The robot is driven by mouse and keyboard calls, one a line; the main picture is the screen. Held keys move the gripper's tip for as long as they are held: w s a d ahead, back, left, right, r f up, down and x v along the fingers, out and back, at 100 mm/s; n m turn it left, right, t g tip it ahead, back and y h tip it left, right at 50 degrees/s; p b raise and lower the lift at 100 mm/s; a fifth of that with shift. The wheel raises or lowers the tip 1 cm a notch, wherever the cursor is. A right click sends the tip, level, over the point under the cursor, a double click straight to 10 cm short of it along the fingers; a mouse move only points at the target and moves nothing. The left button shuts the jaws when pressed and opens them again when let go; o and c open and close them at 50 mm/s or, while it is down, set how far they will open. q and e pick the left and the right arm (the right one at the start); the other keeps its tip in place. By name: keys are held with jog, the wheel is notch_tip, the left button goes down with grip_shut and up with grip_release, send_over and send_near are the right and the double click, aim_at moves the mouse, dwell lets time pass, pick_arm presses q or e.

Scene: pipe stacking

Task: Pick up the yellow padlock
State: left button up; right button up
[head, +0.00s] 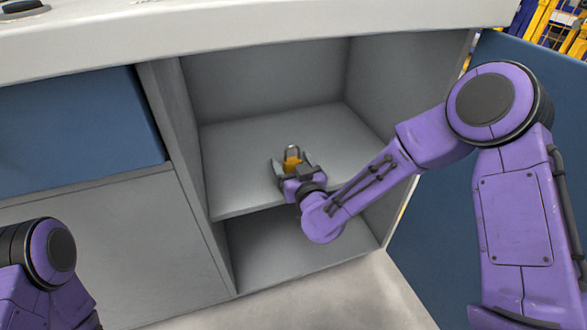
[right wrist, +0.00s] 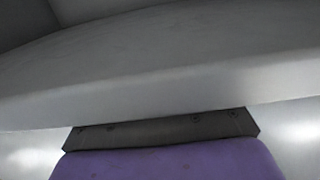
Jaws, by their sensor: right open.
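The yellow padlock (head: 291,160) with its grey shackle up stands on the upper shelf (head: 240,165) inside the open grey cabinet. My right gripper (head: 291,169) reaches in from the front right, with its fingers open on either side of the padlock. I cannot tell whether a finger touches it. The lower part of the padlock is hidden by the gripper. The right wrist view shows only a grey surface and edge and a purple part of my own arm; the padlock is not seen there. My left arm shows at the lower left of the head view, but its gripper is out of view.
A lower compartment (head: 290,245) under the shelf looks empty. A blue drawer front (head: 75,130) is at the left and an open blue door (head: 430,240) at the right. The white countertop (head: 240,25) overhangs above.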

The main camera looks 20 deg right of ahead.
jog(key=shift+w+r, duration=0.1)
jog(key=shift+w, duration=0.2)
jog(key=c, duration=1.1)
jog(key=shift+r, duration=0.1)
jog(key=shift+r+p, duration=0.3)
notch_tip(320, 180, up, 3)
jog(key=shift+r+p, duration=0.1)
jog(key=shift+p, duration=0.7)
jog(key=s+d+r+p, duration=0.6)
jog(key=d+r, duration=0.3)
jog(key=d, duration=0.3)
jog(key=shift+s, duration=0.6)
